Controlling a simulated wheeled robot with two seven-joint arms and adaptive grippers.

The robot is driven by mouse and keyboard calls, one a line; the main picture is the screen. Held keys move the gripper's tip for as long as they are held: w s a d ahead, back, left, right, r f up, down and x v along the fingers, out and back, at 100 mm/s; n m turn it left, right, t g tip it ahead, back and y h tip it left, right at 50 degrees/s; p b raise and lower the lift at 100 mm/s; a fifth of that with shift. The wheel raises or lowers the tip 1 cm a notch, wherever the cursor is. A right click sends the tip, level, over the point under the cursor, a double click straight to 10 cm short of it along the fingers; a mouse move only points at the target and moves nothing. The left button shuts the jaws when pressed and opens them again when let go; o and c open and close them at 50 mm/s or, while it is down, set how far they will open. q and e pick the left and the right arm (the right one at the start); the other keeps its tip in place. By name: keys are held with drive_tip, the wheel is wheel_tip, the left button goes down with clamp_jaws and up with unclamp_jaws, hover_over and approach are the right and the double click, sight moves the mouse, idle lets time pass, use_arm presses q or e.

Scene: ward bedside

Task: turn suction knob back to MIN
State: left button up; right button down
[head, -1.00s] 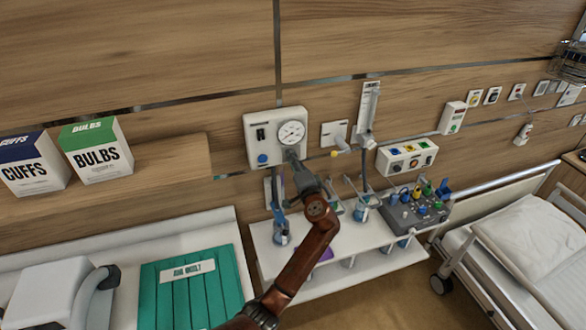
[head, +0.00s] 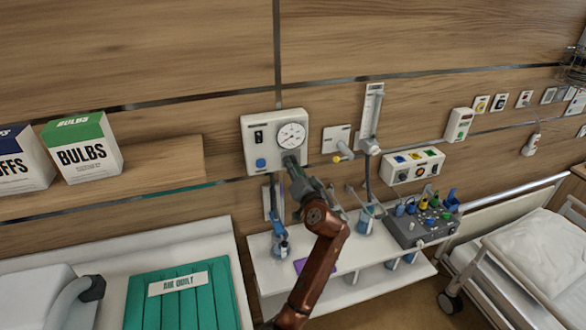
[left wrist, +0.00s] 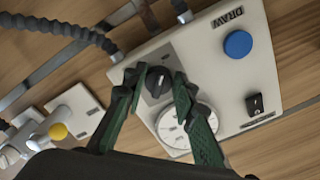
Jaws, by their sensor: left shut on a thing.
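The suction panel (head: 253,137) is a pale box on the wood wall. It carries a round gauge (head: 291,136), a black switch (head: 258,135) and a blue button (head: 260,163). My left gripper (head: 290,160) is at the panel's lower right. In the left wrist view, its two green-padded fingers are on either side of the black suction knob (left wrist: 157,80) and shut on it. The knob's white pointer mark shows there, but I cannot read any MIN label. The fingers partly cover the gauge (left wrist: 176,128). My right gripper is not in view.
A flowmeter (head: 371,115) and a wall outlet with a yellow tip (head: 337,158) are right of the panel. Below is a white shelf (head: 270,272) with a grey caddy (head: 420,228). A BULBS box (head: 88,155) stands left.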

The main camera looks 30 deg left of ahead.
use_arm(q)
drive_tip(key=shift+f, duration=0.25)
drive_tip(key=o, duration=0.9)
drive_tip(key=shift+c, duration=0.2)
drive_tip(key=shift+r, duration=0.1)
drive_tip(key=v, duration=1.2)
